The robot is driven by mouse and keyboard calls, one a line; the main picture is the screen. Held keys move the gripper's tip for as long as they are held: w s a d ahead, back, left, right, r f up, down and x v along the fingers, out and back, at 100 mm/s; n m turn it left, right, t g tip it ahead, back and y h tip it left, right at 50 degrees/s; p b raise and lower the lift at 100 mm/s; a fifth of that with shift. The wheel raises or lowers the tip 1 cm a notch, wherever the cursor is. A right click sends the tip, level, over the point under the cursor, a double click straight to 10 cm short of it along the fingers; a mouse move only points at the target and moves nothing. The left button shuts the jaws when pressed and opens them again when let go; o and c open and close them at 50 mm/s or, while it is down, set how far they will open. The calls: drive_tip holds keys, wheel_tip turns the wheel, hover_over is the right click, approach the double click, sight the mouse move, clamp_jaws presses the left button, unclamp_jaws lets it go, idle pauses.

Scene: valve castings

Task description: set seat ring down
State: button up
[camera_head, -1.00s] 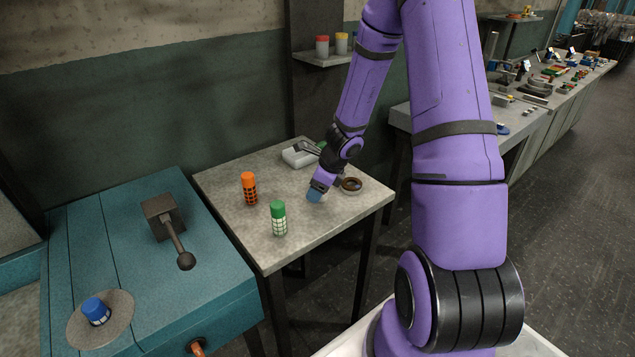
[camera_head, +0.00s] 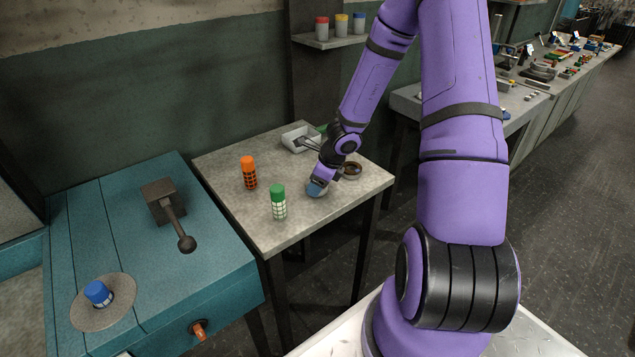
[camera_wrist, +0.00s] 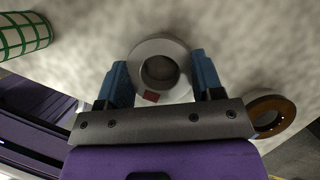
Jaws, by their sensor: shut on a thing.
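The seat ring (camera_wrist: 160,48) is a pale grey ring with a round hole and a small red patch near its lower edge. It sits between the blue fingers of my gripper (camera_wrist: 162,76), which is shut on it. In the head view my gripper (camera_head: 316,188) is low over the grey table (camera_head: 300,230), and the ring is hidden there. I cannot tell whether the ring touches the table top. A second ring, brown inside, lies on the table to the right of my gripper in the head view (camera_head: 351,170) and the wrist view (camera_wrist: 270,117).
A green-capped bottle (camera_head: 278,202) and an orange one (camera_head: 249,172) stand left of my gripper. A light tray (camera_head: 299,139) lies at the table's back. Left is a teal cabinet (camera_head: 120,215) with a lever (camera_head: 176,222). The table's front area is clear.

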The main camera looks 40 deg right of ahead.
drive_tip(key=shift+f, duration=0.2)
drive_tip(key=o, duration=1.3)
drive_tip(key=shift+s+r, duration=0.1)
drive_tip(key=shift+v, duration=5.3)
